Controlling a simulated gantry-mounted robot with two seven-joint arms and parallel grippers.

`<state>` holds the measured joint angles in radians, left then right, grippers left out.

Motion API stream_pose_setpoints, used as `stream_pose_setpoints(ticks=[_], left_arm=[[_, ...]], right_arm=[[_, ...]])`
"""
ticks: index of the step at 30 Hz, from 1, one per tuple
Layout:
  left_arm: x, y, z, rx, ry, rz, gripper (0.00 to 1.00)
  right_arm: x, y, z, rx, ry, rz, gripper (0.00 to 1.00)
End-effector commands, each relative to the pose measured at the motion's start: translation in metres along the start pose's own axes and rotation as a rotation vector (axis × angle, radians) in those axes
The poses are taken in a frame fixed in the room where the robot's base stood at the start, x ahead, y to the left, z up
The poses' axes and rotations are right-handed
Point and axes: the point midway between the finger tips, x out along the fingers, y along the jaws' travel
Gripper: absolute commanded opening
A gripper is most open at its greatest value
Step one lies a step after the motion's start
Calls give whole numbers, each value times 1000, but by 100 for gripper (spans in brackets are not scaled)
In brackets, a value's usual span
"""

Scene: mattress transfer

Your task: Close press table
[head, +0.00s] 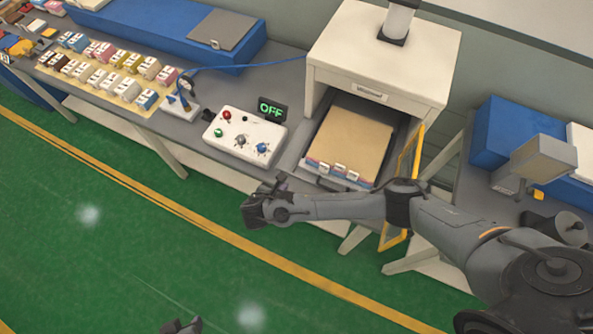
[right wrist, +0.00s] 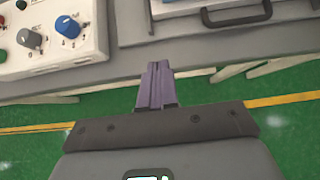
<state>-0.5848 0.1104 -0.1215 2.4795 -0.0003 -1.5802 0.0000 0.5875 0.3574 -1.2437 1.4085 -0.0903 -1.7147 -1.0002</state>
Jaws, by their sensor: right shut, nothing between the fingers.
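The press table (head: 385,62) is a white cabinet with an open front. Its tray (head: 308,150) is slid out toward me, with a tan board (head: 350,140) on it. A dark handle (right wrist: 236,16) on the tray front shows at the top of the right wrist view. A yellow-framed door (head: 408,165) stands open at the cabinet's right side. My right gripper (head: 278,184) is shut and empty, in front of the table edge and left of the handle; its closed fingers (right wrist: 157,72) show in the wrist view. Part of my left gripper (head: 181,326) shows at the bottom edge.
A white control box (head: 244,133) with knobs and buttons stands left of the tray; its display (head: 272,109) reads OFF. Several small boxes (head: 110,72) stand farther left. The green floor (head: 120,220) in front is clear.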

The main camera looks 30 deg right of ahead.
Motion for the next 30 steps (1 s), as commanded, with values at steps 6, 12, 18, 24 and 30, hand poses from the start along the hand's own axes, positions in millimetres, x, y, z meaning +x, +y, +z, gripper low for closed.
stream_pose_setpoints(ticks=[6,12,18,24,30], left_arm=[[-2,-1,-1,4,3,-4,38],[-1,-3,-2,10,4,-10,38],[-3,-4,-2,12,3,-13,38],[-6,-4,-3,12,4,-12,38],[-7,-4,-4,8,5,-9,38]], right_arm=[[32,-1,1,0,-2,-4,0],[70,-1,0,0,-1,-3,0],[98,-1,10,2,0,-2,0],[112,-1,23,2,1,-2,0],[118,-1,28,2,2,0,0]])
